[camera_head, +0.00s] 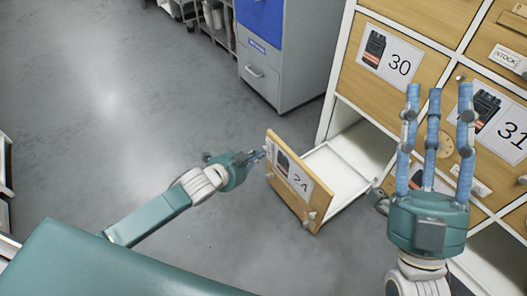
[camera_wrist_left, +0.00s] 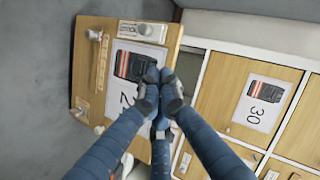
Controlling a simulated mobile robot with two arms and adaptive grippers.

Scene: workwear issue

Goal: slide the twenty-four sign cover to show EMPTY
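The drawer front numbered 24 (camera_head: 296,186) belongs to a pulled-out drawer, and it also shows in the left wrist view (camera_wrist_left: 118,104). In that view a small white sign (camera_wrist_left: 142,31) with a knob sits at the top of this front; its lettering looks like STOCK but is small. My left gripper (camera_head: 258,156) is at the front's upper left edge. Its blue fingertips (camera_wrist_left: 162,86) are drawn together over the picture card's edge, away from the sign; contact is unclear. My right gripper (camera_head: 436,95) has its fingers spread and empty, before the cabinet.
The wooden cabinet has drawers numbered 30 (camera_head: 398,66) and 31 (camera_head: 512,132). Another STOCK sign (camera_head: 508,58) is at upper right. A grey cabinet with a blue front (camera_head: 262,18) stands behind. The grey floor (camera_head: 110,100) at left is clear.

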